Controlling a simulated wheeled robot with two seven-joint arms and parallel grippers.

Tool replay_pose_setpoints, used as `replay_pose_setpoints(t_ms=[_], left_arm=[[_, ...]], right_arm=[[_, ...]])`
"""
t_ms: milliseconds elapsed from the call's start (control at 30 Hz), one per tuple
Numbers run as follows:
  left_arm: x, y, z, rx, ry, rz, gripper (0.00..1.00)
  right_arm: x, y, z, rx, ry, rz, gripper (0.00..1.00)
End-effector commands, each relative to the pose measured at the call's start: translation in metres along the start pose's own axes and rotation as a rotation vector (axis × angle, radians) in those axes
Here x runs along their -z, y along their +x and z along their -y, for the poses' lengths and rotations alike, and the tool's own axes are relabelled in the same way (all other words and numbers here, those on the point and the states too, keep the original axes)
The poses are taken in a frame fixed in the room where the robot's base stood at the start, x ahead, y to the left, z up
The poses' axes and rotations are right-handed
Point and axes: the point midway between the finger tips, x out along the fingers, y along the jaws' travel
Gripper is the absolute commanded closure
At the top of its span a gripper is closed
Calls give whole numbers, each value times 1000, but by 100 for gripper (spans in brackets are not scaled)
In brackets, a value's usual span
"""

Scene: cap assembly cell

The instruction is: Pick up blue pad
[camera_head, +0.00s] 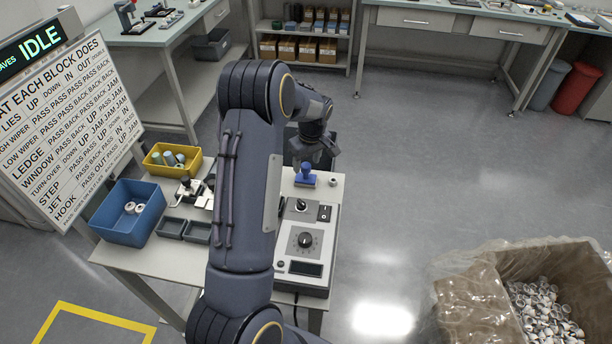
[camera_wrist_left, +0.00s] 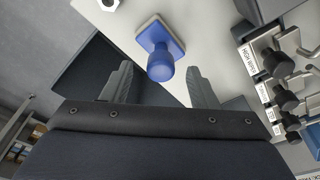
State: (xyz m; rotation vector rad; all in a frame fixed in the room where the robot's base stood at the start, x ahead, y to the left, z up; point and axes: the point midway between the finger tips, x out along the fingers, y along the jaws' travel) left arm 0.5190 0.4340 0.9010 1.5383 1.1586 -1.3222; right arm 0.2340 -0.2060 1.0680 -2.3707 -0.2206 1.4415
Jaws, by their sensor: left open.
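The blue pad (camera_head: 306,174) stands upright on the white table behind the grey control box in the head view. It has a square base and a rounded handle. In the left wrist view the blue pad (camera_wrist_left: 161,52) shows between and just beyond the two fingertips. My left gripper (camera_head: 316,150) is open and empty above the pad in the head view. Its fingers also show in the left wrist view (camera_wrist_left: 158,80), apart on either side of the handle and not visibly touching it. My right gripper is not in view.
The control box (camera_head: 305,240) with knobs stands in front of the pad. A blue bin (camera_head: 128,213) and a yellow bin (camera_head: 172,160) sit on the table's left side. A large lined box (camera_head: 470,290) of small parts stands at lower right. Labelled black knobs (camera_wrist_left: 275,62) show at right in the wrist view.

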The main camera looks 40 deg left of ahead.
Motion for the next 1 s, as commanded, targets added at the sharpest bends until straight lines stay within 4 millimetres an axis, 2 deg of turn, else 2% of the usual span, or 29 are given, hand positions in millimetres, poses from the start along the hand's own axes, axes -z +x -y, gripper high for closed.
replay_pose_setpoints(t_ms=[33, 200, 467, 833, 1000], left_arm=[[0, 6, 2, 5, 1, 3, 46], [-1, 28, 1, 2, 2, 2, 46], [-1, 31, 1, -1, 1, 1, 46], [-1, 31, 1, -1, 2, 1, 93], [-1, 30, 0, -1, 2, 1, 95]], right_arm=[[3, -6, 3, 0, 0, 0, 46], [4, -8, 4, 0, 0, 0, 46], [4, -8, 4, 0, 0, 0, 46], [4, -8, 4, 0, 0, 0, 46], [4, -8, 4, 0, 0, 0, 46]])
